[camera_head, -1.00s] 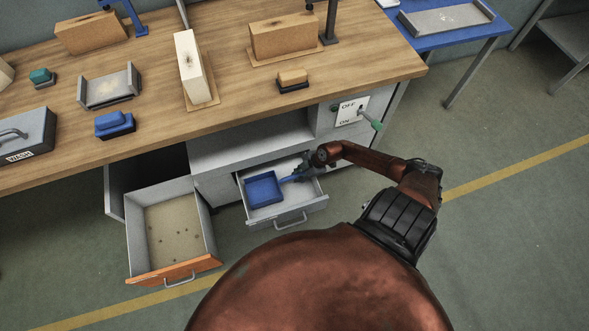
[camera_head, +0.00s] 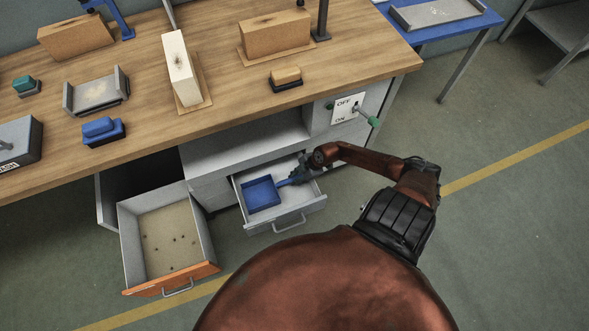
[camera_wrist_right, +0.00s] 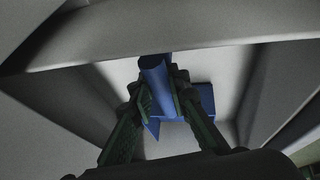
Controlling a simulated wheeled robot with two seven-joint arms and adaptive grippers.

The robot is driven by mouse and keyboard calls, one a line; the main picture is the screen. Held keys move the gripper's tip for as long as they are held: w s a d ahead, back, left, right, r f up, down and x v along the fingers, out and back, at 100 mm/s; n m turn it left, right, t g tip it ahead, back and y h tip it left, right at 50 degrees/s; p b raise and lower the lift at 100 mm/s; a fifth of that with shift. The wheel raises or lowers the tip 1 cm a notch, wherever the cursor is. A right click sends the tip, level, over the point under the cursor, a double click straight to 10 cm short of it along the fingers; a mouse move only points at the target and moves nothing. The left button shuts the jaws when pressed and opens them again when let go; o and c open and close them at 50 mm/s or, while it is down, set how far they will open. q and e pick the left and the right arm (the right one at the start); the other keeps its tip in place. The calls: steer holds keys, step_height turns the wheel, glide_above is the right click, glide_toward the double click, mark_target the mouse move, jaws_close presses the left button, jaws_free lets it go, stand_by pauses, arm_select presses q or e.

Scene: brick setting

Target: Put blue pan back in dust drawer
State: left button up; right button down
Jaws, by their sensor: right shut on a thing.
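The blue pan (camera_head: 262,193) is inside the open grey drawer (camera_head: 316,205) under the bench, its handle pointing right toward my right gripper (camera_head: 296,176). My right gripper is shut on the pan's handle, low in the drawer. In the right wrist view the fingers (camera_wrist_right: 168,100) are on either side of the blue handle (camera_wrist_right: 154,72), with part of the pan (camera_wrist_right: 205,100) below. I cannot tell whether the pan touches the drawer floor. A second open drawer (camera_head: 205,225) with an orange front stands to the left and holds sand-coloured dust with several dark bits. My left gripper is not in view.
The wooden bench top (camera_head: 210,115) above carries brushes, bricks and a grey tray (camera_head: 97,92). An on/off switch with a green-tipped lever (camera_head: 373,121) sticks out at the bench's right. The floor (camera_head: 490,230) at right is clear.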

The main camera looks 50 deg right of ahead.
steer(key=shift+f, duration=0.2)
steer(key=c, duration=1.8)
jaws_free()
steer(key=shift+o, duration=0.2)
